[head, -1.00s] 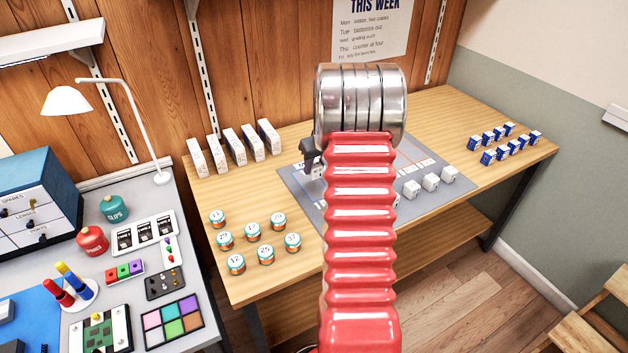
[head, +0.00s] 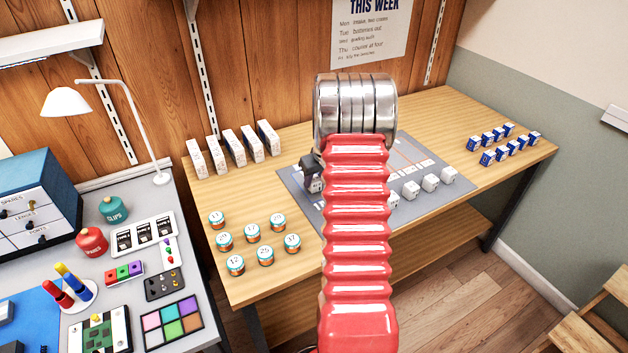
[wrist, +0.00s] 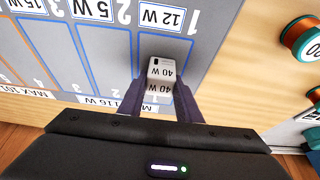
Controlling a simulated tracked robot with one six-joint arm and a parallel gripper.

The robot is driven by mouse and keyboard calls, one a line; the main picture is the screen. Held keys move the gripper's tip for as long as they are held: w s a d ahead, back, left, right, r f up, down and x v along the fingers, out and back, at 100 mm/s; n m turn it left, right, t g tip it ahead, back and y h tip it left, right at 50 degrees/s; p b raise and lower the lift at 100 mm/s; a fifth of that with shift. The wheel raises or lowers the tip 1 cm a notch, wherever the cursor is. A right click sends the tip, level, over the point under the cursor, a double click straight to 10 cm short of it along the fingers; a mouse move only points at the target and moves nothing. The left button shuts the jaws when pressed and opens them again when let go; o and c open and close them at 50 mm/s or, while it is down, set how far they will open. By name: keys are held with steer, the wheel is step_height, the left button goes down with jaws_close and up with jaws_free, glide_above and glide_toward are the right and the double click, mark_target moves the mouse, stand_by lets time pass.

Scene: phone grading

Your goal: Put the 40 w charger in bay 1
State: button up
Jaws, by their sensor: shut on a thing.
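The 40 W charger (wrist: 160,74) is a small white block between the two dark fingers of my gripper (wrist: 160,92) in the wrist view. My gripper is shut on it. The charger is over the blue-outlined bay 1 (wrist: 172,47), the strip beside the numeral 1 and a 12 W label (wrist: 163,18). I cannot tell whether it touches the mat. In the head view my gripper (head: 312,172) and the charger (head: 316,186) show at the left part of the grey mat (head: 290,179); my arm hides much of the mat.
Other white chargers (head: 431,182) stand along the mat's front right. Bay 2 (wrist: 98,48) lies beside bay 1.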

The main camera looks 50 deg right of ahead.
steer(key=shift+f, duration=0.1)
steer(key=o, duration=1.1)
steer(key=v, duration=1.2)
